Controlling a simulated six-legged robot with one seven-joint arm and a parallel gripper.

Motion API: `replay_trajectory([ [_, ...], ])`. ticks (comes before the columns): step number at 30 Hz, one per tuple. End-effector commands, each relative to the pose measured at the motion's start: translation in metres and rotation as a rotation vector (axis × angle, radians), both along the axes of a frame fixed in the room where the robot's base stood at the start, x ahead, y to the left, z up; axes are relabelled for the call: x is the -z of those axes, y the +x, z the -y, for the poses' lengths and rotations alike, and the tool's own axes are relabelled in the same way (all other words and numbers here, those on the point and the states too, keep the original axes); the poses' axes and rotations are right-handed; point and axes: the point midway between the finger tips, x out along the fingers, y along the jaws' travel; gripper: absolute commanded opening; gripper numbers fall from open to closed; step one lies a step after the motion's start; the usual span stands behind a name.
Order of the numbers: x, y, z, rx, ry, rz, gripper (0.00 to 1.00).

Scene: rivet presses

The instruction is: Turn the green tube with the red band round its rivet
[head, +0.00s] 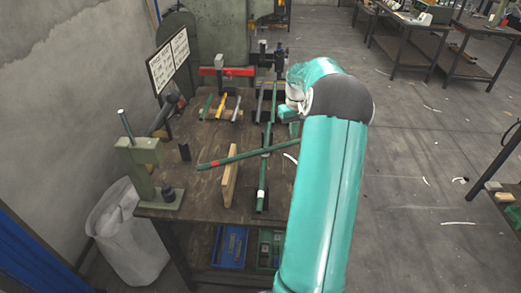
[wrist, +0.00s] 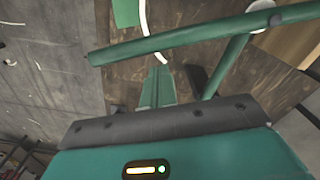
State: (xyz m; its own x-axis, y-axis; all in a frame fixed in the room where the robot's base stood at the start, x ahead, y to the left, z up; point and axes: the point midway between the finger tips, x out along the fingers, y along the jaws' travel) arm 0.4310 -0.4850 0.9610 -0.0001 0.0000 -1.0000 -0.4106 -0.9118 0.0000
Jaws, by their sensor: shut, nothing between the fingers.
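The green tube with the red band (head: 240,156) lies aslant across a second green tube with a white band (head: 262,180). Its red band is near its left end in the head view. In the wrist view the banded tube (wrist: 180,38) crosses the top of the picture, its plain end at left, its red band out of view. A small dark spot, perhaps the rivet (wrist: 275,20), shows near the crossing. My gripper (wrist: 158,72) is shut and empty, its fingertips just beside the plain half of this tube, with a small apparent gap. In the head view my arm partly hides it.
A wooden board (head: 230,180) stands under or beside the banded half. A green press (head: 140,165) is at the table's left corner. Short coloured tubes (head: 221,106) and a red bar (head: 228,71) lie farther back. A white curved strip (wrist: 145,20) lies beyond the tube.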

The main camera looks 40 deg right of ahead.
Motion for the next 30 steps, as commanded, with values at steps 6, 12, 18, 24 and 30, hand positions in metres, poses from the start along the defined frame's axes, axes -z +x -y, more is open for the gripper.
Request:
replay_trajectory([
  [6, -0.001, -0.005, -0.001, 0.038, -0.001, 0.0, 0.0],
  [12, -0.001, -0.016, -0.004, 0.126, -0.001, 0.0, 0.0],
  [18, 0.0, -0.022, -0.005, 0.175, 0.0, 0.0, 0.0],
  [24, 0.0, -0.022, -0.004, 0.176, 0.0, -0.001, 0.0],
  [30, 0.0, -0.023, -0.005, 0.185, -0.001, -0.001, 0.0],
])
